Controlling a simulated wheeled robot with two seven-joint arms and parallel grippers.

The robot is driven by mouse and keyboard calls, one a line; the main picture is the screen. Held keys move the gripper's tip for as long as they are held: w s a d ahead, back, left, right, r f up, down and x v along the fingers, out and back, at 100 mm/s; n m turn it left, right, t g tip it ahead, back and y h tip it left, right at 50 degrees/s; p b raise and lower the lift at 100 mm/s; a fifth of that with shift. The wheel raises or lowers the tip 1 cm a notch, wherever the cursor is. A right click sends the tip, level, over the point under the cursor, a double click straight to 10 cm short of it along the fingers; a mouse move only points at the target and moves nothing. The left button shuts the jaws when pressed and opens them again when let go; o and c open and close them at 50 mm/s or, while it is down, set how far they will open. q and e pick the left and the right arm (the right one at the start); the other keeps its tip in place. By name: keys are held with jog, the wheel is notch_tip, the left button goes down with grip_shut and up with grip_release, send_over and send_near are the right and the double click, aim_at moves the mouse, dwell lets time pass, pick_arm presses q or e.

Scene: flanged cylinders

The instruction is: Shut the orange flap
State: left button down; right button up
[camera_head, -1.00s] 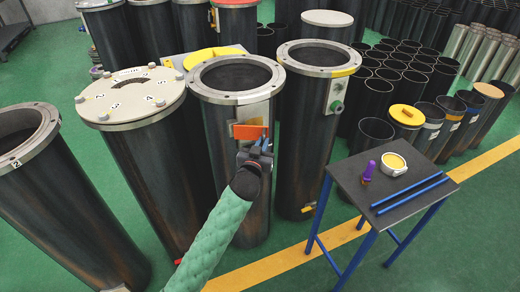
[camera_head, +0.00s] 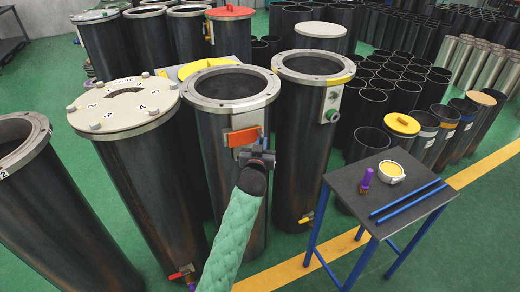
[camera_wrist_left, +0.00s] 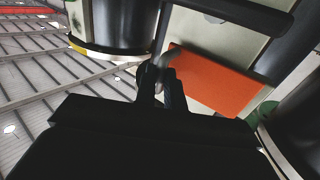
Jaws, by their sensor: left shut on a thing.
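The orange flap (camera_head: 243,137) is on a pale plate on the upper side of the middle dark flanged cylinder (camera_head: 233,170). It looks nearly flat against the plate; a small remaining gap cannot be judged. My left gripper (camera_head: 262,147) is at the flap's right edge, its arm in a green sleeve coming up from below. In the left wrist view the flap (camera_wrist_left: 215,85) lies just right of the fingers (camera_wrist_left: 161,85), which are shut on a small grey part at its edge, partly hidden. My right gripper is not in view.
Another open cylinder (camera_head: 300,150) stands close on the right and a lidded one (camera_head: 150,190) on the left. A small table (camera_head: 358,205) at right front holds a purple-topped object (camera_head: 366,178), a round cup (camera_head: 391,171) and two blue rods (camera_head: 410,200).

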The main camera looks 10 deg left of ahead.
pick_arm(q)
jog(key=shift+w+d+r, duration=0.1)
jog(key=shift+w+d, duration=0.1)
jog(key=shift+w, duration=0.15)
jog(key=c, duration=1.9)
grip_release()
jog(key=o, duration=0.4)
jog(key=shift+d, duration=0.15)
jog(key=shift+c, duration=0.2)
jog(key=shift+o, duration=0.2)
jog(key=shift+d, duration=0.15)
jog(key=shift+a, duration=0.2)
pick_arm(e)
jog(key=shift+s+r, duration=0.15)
